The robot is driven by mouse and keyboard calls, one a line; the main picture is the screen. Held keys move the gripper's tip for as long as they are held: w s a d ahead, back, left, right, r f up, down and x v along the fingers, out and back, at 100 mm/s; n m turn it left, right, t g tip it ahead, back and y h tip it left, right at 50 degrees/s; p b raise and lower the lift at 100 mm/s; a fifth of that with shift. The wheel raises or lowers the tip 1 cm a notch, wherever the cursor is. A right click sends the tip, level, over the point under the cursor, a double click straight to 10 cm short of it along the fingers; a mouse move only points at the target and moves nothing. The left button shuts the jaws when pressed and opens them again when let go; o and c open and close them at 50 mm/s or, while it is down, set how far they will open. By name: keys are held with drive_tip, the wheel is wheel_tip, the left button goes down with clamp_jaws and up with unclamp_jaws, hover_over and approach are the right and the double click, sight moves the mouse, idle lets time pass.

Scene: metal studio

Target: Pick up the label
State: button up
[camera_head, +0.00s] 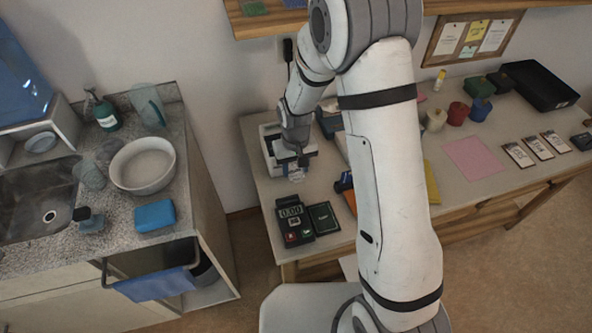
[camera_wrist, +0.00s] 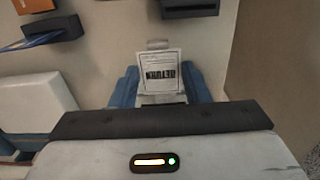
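The label is a small white sheet with bold upside-down print reading "RETURN" in the wrist view (camera_wrist: 161,73). It also shows as a pale patch below my gripper in the head view (camera_head: 296,175). My gripper (camera_head: 298,162) is low over the left end of the workbench, beside a white boxy device (camera_head: 270,150). In the wrist view, my blue gripper fingers (camera_wrist: 161,86) stand apart, one on each side of the label. I cannot tell whether they touch it. The dark gripper body hides what lies nearer the camera.
A scale with a display (camera_head: 291,218) and a dark green pad (camera_head: 323,217) lie at the workbench's front edge. A pink sheet (camera_head: 472,158), several pots and a black tray (camera_head: 539,84) are further right. A sink counter (camera_head: 190,175) stands left, across a gap.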

drive_tip(key=c, duration=0.5)
